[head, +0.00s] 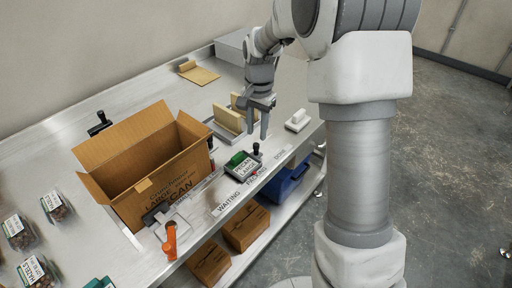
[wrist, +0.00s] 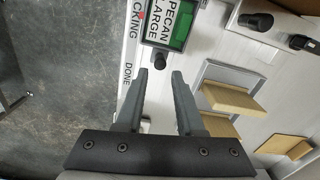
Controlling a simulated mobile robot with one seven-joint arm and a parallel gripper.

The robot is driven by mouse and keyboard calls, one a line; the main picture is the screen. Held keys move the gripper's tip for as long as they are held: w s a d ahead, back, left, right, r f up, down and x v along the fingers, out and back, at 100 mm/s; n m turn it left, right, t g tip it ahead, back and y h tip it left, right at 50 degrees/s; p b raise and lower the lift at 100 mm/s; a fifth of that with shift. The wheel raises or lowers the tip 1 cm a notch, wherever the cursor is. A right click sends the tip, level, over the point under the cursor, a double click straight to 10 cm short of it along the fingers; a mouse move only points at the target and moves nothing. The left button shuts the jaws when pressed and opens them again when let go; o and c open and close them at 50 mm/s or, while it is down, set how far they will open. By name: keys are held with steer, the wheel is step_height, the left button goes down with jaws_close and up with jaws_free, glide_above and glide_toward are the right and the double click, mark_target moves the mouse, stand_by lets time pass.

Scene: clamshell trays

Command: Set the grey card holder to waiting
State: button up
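The card holder (head: 243,165) is a dark grey frame showing a white and green card that reads PECAN LARGE. It lies at the bench's front edge, beside the PACKING label (head: 257,176), with a black knob (head: 256,148) at its right end. It also shows at the top of the wrist view (wrist: 168,24). The WAITING label (head: 228,201) is further left, and the DONE label (head: 280,158) further right. My gripper (head: 258,132) is open and empty, to the right of the holder. In the wrist view its fingertips (wrist: 159,76) are apart, with the knob (wrist: 160,57) just beyond them.
An open cardboard box (head: 155,165) stands left of the holder. An orange-handled tool (head: 170,238) lies near the front edge. A tray with tan blocks (head: 229,119) is behind my gripper, and a white block (head: 298,120) is to its right. Clamshells lie at far left.

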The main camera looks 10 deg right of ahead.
mark_target(256, 144)
step_height(256, 144, down, 7)
steer(key=shift+a+r+b, duration=0.1)
steer(key=shift+r+b, duration=0.1)
steer(key=shift+b, duration=0.15)
jaws_close()
steer(key=shift+w, duration=0.1)
stand_by(1.2)
